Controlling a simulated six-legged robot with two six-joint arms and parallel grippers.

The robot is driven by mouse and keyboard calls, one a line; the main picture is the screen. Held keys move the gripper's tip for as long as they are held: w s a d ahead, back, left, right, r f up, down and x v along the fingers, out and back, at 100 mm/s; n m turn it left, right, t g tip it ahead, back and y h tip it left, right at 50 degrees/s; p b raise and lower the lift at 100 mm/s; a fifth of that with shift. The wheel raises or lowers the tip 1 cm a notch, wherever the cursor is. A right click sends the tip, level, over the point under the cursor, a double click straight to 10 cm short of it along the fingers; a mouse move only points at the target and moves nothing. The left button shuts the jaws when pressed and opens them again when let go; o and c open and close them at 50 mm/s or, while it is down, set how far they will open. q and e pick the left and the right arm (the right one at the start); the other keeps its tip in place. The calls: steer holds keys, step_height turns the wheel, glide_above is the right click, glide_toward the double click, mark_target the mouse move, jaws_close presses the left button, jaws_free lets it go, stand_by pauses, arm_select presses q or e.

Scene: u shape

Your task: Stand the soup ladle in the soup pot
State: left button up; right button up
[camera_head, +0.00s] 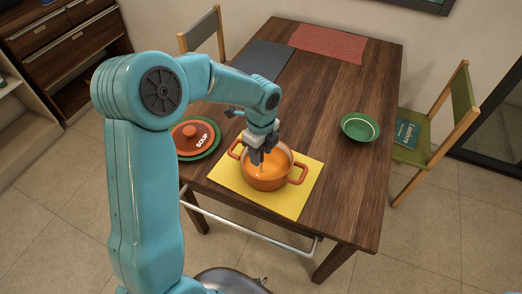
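The orange soup pot (267,181) stands on a yellow placemat (303,195) near the table's front edge, with a handle on each side. My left gripper (262,158) points down over the pot's opening and covers part of its far rim. Its fingers are small and dark, and I cannot tell whether they are open or shut. I cannot make out the soup ladle for certain; the gripper hides part of the pot's inside. An orange lid marked SOUP (194,136) lies on a green plate (213,148) left of the pot. My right gripper is not in view.
A green bowl (360,127) stands on the table (325,110) to the right. A grey placemat (262,58) and a red placemat (328,43) lie at the far end. A green chair (437,125) holding a book (406,134) stands at the right. The table's middle is clear.

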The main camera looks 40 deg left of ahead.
arm_select(q)
step_height(320, 180, up, 12)
steer(key=shift+r, duration=0.25)
stand_by(0.5)
steer(key=shift+s+f, duration=0.1)
steer(key=shift+s, duration=0.05)
stand_by(0.3)
